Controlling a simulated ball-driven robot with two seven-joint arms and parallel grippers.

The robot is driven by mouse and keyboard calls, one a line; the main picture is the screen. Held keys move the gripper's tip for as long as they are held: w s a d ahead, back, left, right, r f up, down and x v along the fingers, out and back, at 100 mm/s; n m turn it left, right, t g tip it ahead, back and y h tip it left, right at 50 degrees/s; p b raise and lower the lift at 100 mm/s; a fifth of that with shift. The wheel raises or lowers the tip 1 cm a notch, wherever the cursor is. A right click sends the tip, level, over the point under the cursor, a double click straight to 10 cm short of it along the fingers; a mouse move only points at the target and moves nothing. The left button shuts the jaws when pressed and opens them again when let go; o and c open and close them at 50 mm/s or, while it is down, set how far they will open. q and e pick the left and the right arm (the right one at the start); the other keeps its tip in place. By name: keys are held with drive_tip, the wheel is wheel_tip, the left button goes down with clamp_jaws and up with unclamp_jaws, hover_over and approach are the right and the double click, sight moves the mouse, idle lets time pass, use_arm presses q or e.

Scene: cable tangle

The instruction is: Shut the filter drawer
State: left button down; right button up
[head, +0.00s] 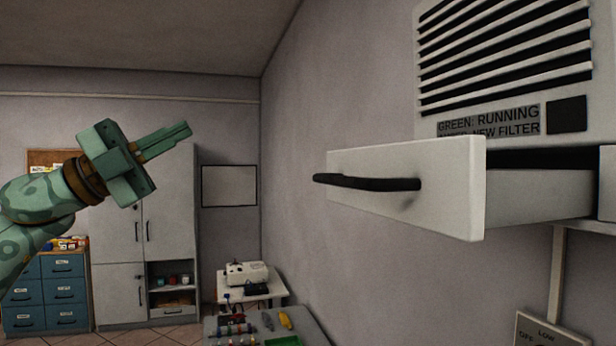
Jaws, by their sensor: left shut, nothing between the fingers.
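The filter drawer (455,190) is pulled out from the wall unit (505,60) at the right of the head view. Its white front carries a black bar handle (375,183), and a dark gap shows behind the front. My left gripper (188,130) is raised at the left, its green fingers shut and empty, pointing right and slightly up. It is apart from the drawer, with clear space between its tips and the handle. My right gripper is not in view.
A label plate (488,122) and dark square (566,115) sit above the drawer. A switch plate (548,330) is below it. A bench (310,325) with small items stands low in the middle. Cabinets (120,290) and blue drawers (45,290) stand at the back left.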

use_arm(q)
drive_tip(key=s+d+r+m+g+y, duration=0.2)
drive_tip(key=s+d+r+m+g, duration=0.15)
drive_tip(key=s, duration=0.65)
drive_tip(key=n+y+p, duration=0.1)
drive_tip(key=n+y, duration=0.2)
drive_tip(key=y, duration=0.2)
approach(337, 180)
drive_tip(key=shift+g, duration=0.35)
drive_tip(key=p+x, duration=0.2)
drive_tip(key=x, duration=0.1)
drive_tip(key=p+x, duration=0.1)
drive_tip(key=x, duration=0.2)
drive_tip(key=shift+w+r+p, duration=0.15)
drive_tip(key=shift+w+p, duration=0.1)
drive_tip(key=shift+p, duration=0.1)
drive_tip(key=shift+w+d, duration=0.1)
drive_tip(key=shift+d, duration=0.25)
drive_tip(key=shift+d, duration=0.1)
